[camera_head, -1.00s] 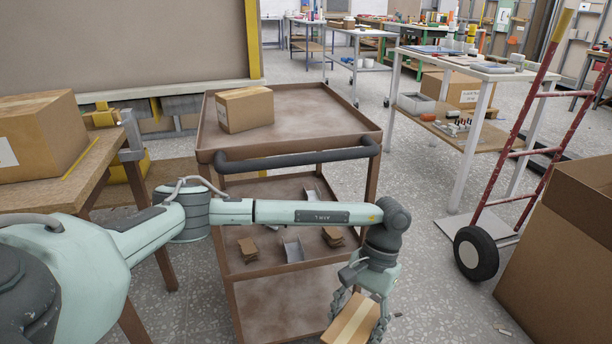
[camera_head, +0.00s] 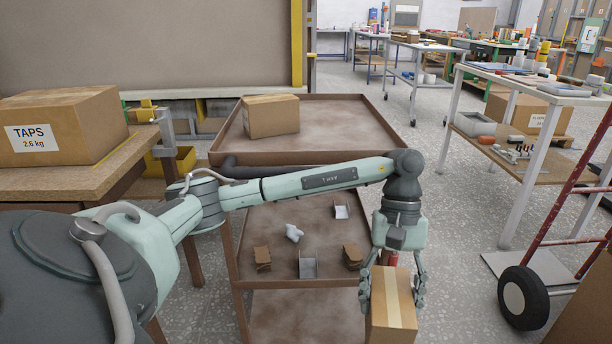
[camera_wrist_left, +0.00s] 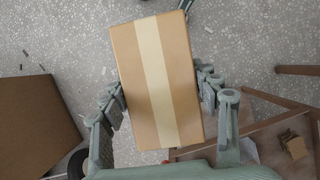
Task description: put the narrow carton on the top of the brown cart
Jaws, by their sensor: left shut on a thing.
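The narrow carton (camera_head: 391,306) is a brown box with a pale tape strip. My left gripper (camera_head: 392,290) is shut on it and holds it upright in front of the cart's right front side. In the left wrist view the carton (camera_wrist_left: 157,80) sits between both fingers of the gripper (camera_wrist_left: 162,95), above the grey floor. The brown cart's top (camera_head: 335,125) is a rimmed tray behind my arm, higher than the carton. Another carton (camera_head: 271,117) stands at its back left. The right gripper is not in view.
The cart's middle shelf (camera_head: 275,235) holds small brown stacks, metal brackets and a white fitting. A wooden table (camera_head: 100,172) with a TAPS box (camera_head: 62,128) stands left. A hand truck (camera_head: 540,270) and white table (camera_head: 530,90) are right. The top's middle and right are clear.

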